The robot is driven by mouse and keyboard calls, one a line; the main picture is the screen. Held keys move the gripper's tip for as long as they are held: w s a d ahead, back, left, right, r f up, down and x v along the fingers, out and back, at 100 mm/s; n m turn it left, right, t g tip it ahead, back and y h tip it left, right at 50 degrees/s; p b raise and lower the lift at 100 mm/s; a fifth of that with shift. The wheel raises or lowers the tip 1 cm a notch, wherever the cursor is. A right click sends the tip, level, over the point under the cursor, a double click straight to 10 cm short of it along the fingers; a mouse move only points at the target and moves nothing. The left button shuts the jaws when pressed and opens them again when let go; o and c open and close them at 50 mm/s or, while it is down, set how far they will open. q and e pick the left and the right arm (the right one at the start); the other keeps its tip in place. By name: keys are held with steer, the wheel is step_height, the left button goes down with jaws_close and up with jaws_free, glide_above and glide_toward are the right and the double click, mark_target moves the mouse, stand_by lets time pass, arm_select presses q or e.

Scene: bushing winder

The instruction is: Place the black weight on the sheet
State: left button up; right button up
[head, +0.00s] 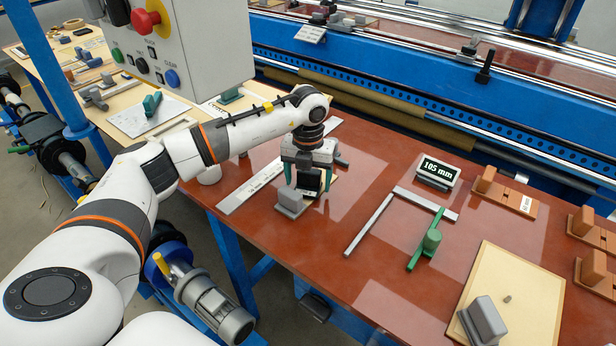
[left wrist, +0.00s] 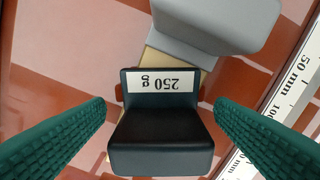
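In the head view the black weight (head: 309,181) is partly covered by my left gripper (head: 307,180). The gripper points down over it. In the left wrist view its green fingers (left wrist: 160,125) are apart, one on each side of the weight, with a gap on both sides. A beige sheet (head: 535,284) lies at the front right, with a grey weight (head: 483,321) on its near edge. My right gripper is not in view.
A grey weight (head: 290,202) stands close beside the black one. A steel ruler (head: 240,194) lies to its left. A metal square (head: 369,224), a green tool (head: 430,240) and a "105 mm" display (head: 438,172) lie between gripper and sheet. A control box (head: 190,40) hangs upper left.

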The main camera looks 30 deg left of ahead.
mark_target(308, 184)
arm_select(q)
steer(key=shift+r, duration=0.15)
steer(key=shift+r, duration=0.35)
step_height(308, 184, up, 12)
steer(key=b, duration=0.2)
steer(key=shift+f, duration=0.15)
